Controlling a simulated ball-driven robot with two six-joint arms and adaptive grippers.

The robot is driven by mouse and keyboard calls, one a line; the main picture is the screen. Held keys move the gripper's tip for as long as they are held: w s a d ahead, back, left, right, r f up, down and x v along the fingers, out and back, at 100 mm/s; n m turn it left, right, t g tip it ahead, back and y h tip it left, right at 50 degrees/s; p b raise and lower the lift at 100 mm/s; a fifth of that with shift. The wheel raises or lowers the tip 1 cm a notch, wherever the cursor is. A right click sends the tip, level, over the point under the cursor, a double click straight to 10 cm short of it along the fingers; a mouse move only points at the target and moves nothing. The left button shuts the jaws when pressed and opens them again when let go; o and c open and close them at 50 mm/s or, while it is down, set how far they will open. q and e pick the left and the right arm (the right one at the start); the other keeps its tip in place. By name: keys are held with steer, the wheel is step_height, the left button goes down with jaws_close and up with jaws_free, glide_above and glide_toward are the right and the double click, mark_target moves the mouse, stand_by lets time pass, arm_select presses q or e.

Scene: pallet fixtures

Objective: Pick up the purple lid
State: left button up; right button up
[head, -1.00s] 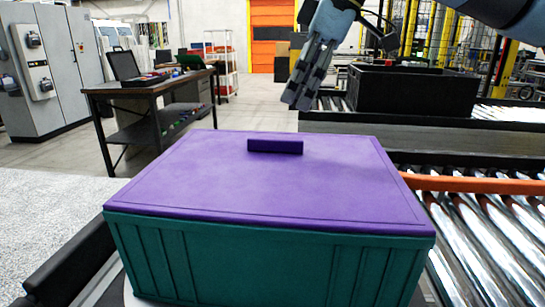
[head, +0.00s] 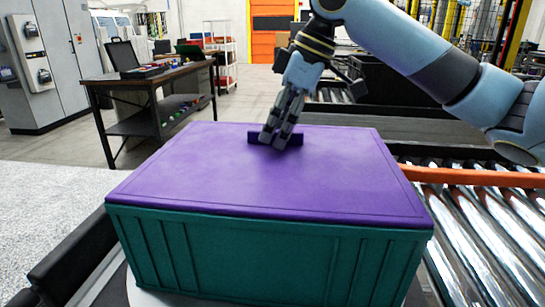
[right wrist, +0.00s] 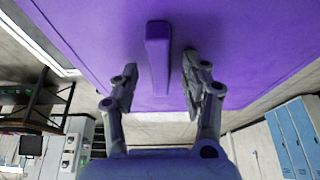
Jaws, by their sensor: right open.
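The purple lid (head: 270,180) lies flat on top of a teal crate (head: 260,255) in the head view. Its raised bar handle (head: 256,135) is near the far edge and partly hidden by my right gripper. My right gripper (head: 276,140) points down at the handle from above. In the right wrist view, the open fingers of my right gripper (right wrist: 160,80) stand on either side of the handle (right wrist: 158,55), with a gap on each side. The lid (right wrist: 240,40) fills the upper part of that view. My left gripper is not in view.
A roller conveyor (head: 480,230) with an orange rail (head: 480,176) runs to the right of the crate. A black bin (head: 385,95) stands behind my right arm. A worktable (head: 150,85) with small items is at the back left, with open floor near it.

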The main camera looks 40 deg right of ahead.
stand_by(0.3)
jaws_close()
stand_by(0.4)
